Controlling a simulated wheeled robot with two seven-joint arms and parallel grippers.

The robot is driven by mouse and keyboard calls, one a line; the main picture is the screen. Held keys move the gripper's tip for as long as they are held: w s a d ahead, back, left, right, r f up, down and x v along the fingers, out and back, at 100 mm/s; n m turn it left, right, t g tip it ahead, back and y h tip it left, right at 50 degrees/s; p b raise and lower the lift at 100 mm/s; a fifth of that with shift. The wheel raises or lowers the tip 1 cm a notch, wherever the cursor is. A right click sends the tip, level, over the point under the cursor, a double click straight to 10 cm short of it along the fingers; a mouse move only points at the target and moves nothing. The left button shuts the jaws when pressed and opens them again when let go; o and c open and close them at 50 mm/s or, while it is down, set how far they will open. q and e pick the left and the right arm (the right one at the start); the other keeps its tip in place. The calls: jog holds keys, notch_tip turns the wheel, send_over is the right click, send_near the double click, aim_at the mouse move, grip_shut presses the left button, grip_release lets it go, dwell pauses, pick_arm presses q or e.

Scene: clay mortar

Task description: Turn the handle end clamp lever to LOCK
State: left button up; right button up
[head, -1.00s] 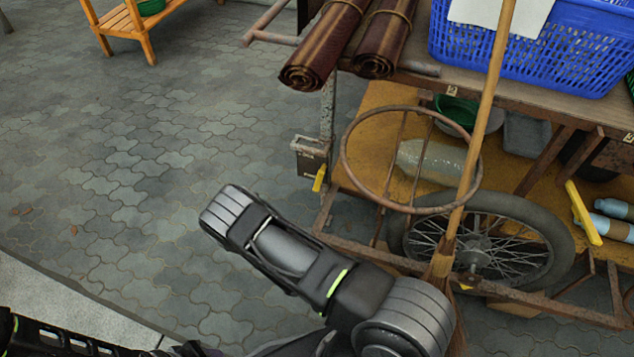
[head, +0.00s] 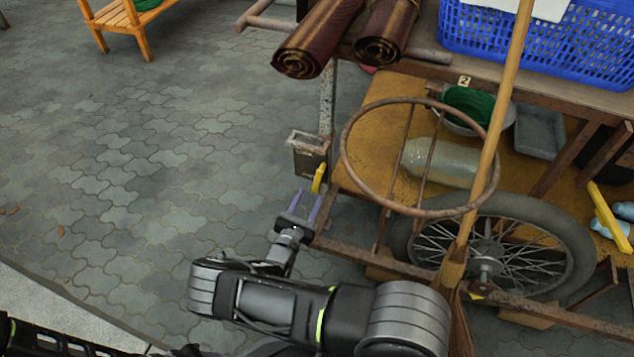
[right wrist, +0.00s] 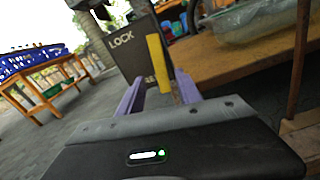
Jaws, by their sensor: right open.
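The clamp lever is a yellow bar (head: 319,178) on the lower right of a dark clamp box (head: 309,155) at the cart's handle-end post. In the right wrist view the yellow lever (right wrist: 159,62) stands nearly upright, and the box (right wrist: 136,45) carries the word LOCK at its upper left; lower lettering is partly hidden behind the lever. My right gripper (head: 303,207), with purple fingers, is open just below and left of the lever in the head view. In the right wrist view its fingers (right wrist: 158,92) stand on either side of the lever's lower part; contact cannot be told. My left gripper is not in view.
The cart's lower shelf (head: 375,125) holds a large bottle (head: 440,163) and a green bowl (head: 470,105). A rusty ring (head: 345,160), a wooden broom pole (head: 505,85) and a spoked wheel (head: 560,235) are right of the gripper. Open paving (head: 130,150) lies to the left.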

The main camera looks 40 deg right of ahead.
aim_at(316, 184)
jog(key=b+x, duration=0.1)
jog(key=x, duration=0.5)
jog(key=shift+f+b, duration=0.15)
jog(key=shift+b, duration=0.15)
jog(key=shift+w+d, duration=0.3)
jog(key=shift+d, duration=0.25)
grip_shut()
dwell(0.6)
